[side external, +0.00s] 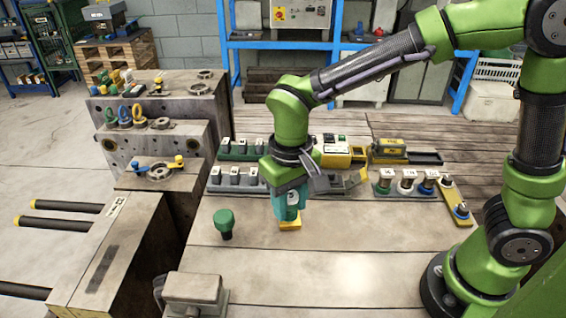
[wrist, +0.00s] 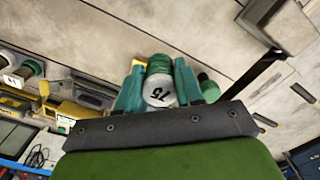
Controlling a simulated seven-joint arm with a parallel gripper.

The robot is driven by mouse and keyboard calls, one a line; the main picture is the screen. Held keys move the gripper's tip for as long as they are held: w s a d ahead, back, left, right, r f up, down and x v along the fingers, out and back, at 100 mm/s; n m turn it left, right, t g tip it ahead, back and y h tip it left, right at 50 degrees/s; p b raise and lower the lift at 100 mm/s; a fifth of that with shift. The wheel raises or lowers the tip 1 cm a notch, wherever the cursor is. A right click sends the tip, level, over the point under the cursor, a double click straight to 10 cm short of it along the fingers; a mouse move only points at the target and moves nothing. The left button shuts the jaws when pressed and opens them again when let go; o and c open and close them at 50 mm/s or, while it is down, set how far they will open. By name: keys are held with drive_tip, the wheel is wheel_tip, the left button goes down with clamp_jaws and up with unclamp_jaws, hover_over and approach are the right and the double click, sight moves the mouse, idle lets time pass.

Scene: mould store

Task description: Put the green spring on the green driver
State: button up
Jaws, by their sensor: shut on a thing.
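My gripper (side external: 290,207) has teal fingers and points down over the middle of the table. In the wrist view my gripper (wrist: 160,92) is shut on a green cylinder (wrist: 158,64) with a pale round top bearing dark digits, which looks like the green spring. In the side view the fingers mostly hide it. A yellow block (side external: 290,225) shows just below the fingertips; I cannot tell whether it touches them. A green piece with a wide cap and dark stem (side external: 224,218), perhaps the green driver, stands upright left of my gripper. It also shows in the wrist view (wrist: 208,86), beside the right finger.
A rack of several white-capped pieces (side external: 407,182) stands to the right, beside a yellow strip (side external: 455,203). Racks with white tags (side external: 235,177) and yellow items (side external: 340,155) lie behind. A grey block (side external: 193,288) stands at the front left.

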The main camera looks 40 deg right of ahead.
drive_tip(key=w+a, duration=0.2)
drive_tip(key=w, duration=0.2)
drive_tip(key=w+a+f, duration=0.1)
drive_tip(key=w+a, duration=0.1)
drive_tip(key=w, duration=0.2)
drive_tip(key=w+a, duration=0.3)
drive_tip(key=w, duration=0.1)
drive_tip(key=shift+w+f, duration=0.25)
drive_tip(key=shift+w, duration=0.05)
drive_tip(key=shift+w+a+f, duration=0.1)
drive_tip(key=shift+f, duration=1.65)
drive_tip(key=shift+f, duration=0.1)
drive_tip(key=o, duration=1.1)
drive_tip(key=shift+c, duration=0.2)
